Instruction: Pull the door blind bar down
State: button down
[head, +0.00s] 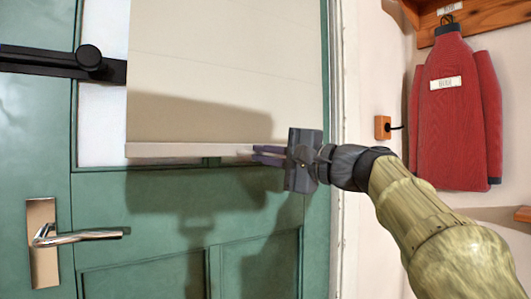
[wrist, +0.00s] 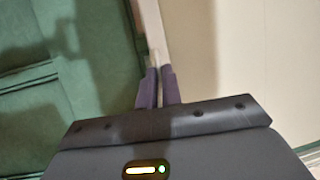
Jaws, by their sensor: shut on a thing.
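A cream blind (head: 215,70) hangs over the window of the green door (head: 140,215). Its pale bottom bar (head: 190,150) lies level, near the lower edge of the window opening. My gripper (head: 268,155) is at the bar's right end, with its fingers pointing left and shut on the bar. In the wrist view the bar (wrist: 154,35) runs up from between the two purple-grey fingertips (wrist: 159,72). The blind's fabric (wrist: 188,45) lies to its right and the green door (wrist: 60,110) to its left. The fingers hide the gripped end of the bar.
A lever handle (head: 80,238) sticks out at the door's lower left. A black closer arm (head: 60,64) crosses the upper left. A red garment (head: 455,115) hangs on the right wall, near a small orange wall block (head: 382,127). The door below the bar is clear.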

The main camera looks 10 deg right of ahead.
notch_tip(320, 180, down, 6)
jog(key=b, duration=0.4)
jog(key=shift+f, duration=0.15)
jog(key=c, duration=1.6)
grip_release()
jog(key=shift+o, duration=0.2)
jog(key=p+v, duration=0.3)
jog(key=v, duration=1.4)
jog(key=shift+s+d, duration=0.15)
